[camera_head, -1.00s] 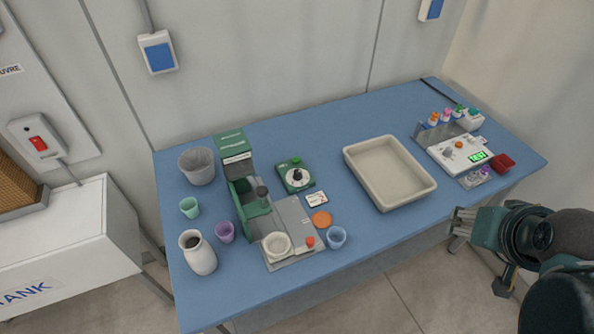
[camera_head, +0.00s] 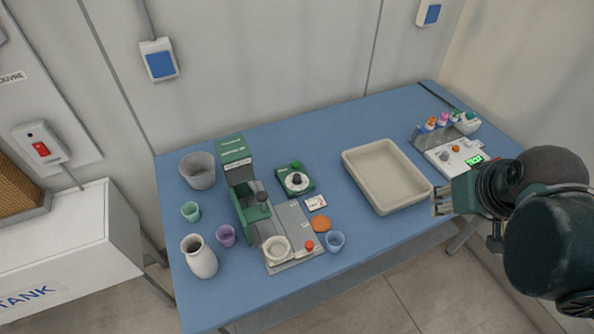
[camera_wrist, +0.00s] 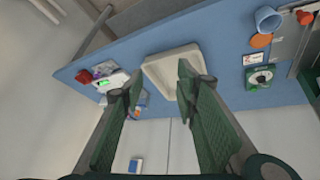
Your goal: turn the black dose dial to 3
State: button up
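The black dose dial (camera_head: 297,179) sits on a white round face on top of a small green box (camera_head: 284,168) with a green button at its back. The box stands mid-left on the blue table, right of the green dosing machine. In the wrist view the dial (camera_wrist: 261,76) shows at the right. The marks around it are too small to read. My gripper (camera_head: 437,201) is at the table's front right edge, near the tray and well right of the dial. Its two fingers are apart in the wrist view (camera_wrist: 158,78), with nothing between them.
A beige tray (camera_head: 353,160) lies between my gripper and the dial. The green machine (camera_head: 233,160), a small card (camera_head: 316,203), an orange disc (camera_head: 321,224) and a blue cup (camera_head: 335,241) surround the dial box. A test device (camera_head: 437,157) with vials stands at the right.

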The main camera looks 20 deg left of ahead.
jog(key=w+a+r+n+g+p, duration=0.1)
jog(key=w+a+n+g+p, duration=0.15)
jog(key=w+a+n, duration=0.45)
jog(key=n+g+p, duration=0.4)
jog(key=n+p, duration=0.4)
jog(key=n, duration=0.4)
send_over(297, 176)
jog(key=shift+t+h, duration=0.25)
jog(key=shift+h, duration=0.05)
notch_tip(297, 176, down, 12)
jog(key=shift+w+d+f, duration=0.1)
jog(key=shift+f, duration=0.3)
jog(key=shift+f, duration=0.1)
jog(key=shift+f, duration=3.8)
